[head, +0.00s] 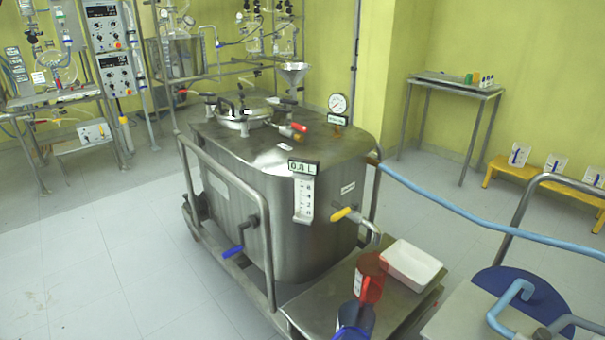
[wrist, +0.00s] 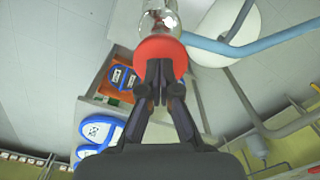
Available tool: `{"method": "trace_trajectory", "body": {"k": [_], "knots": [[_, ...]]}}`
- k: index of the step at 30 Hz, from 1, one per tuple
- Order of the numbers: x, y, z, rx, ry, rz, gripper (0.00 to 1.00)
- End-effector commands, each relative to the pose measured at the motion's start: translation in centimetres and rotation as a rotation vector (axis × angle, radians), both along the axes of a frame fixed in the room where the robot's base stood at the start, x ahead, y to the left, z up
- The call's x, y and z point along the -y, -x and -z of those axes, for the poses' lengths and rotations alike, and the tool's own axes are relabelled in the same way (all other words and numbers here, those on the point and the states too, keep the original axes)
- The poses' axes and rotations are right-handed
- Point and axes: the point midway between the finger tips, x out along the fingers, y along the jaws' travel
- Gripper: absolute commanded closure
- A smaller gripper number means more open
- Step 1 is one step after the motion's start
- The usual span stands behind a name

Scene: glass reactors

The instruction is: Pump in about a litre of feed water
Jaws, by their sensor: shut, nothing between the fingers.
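A steel tank (head: 275,180) stands on a wheeled frame in the head view. Its small display (head: 303,168) reads 0.8 L or 0.0 L; the middle digit is too small to be sure. A level scale (head: 304,200) hangs below it. A light blue hose (head: 470,212) runs from the tank's right side to the right edge. In the wrist view, my gripper (wrist: 158,85) is shut and empty, its tips in front of a round red knob (wrist: 160,50). I cannot tell whether they touch it. My gripper is not in the head view.
A yellow-handled valve (head: 346,214) and a blue-handled valve (head: 234,251) are on the tank. Blue pipes (head: 510,298) are at lower right. Floor at left is clear.

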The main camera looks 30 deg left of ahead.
Motion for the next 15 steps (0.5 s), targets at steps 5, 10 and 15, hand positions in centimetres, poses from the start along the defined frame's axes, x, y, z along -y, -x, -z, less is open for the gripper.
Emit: {"method": "trace_trajectory", "body": {"k": [5,10,15], "knots": [[0.0,0.0,1.7,-0.004,-0.002,-0.001,1.0],[0.0,0.0,2.9,-0.002,-0.002,-0.001,1.0],[0.0,0.0,4.0,-0.002,-0.002,-0.001,1.0]]}}
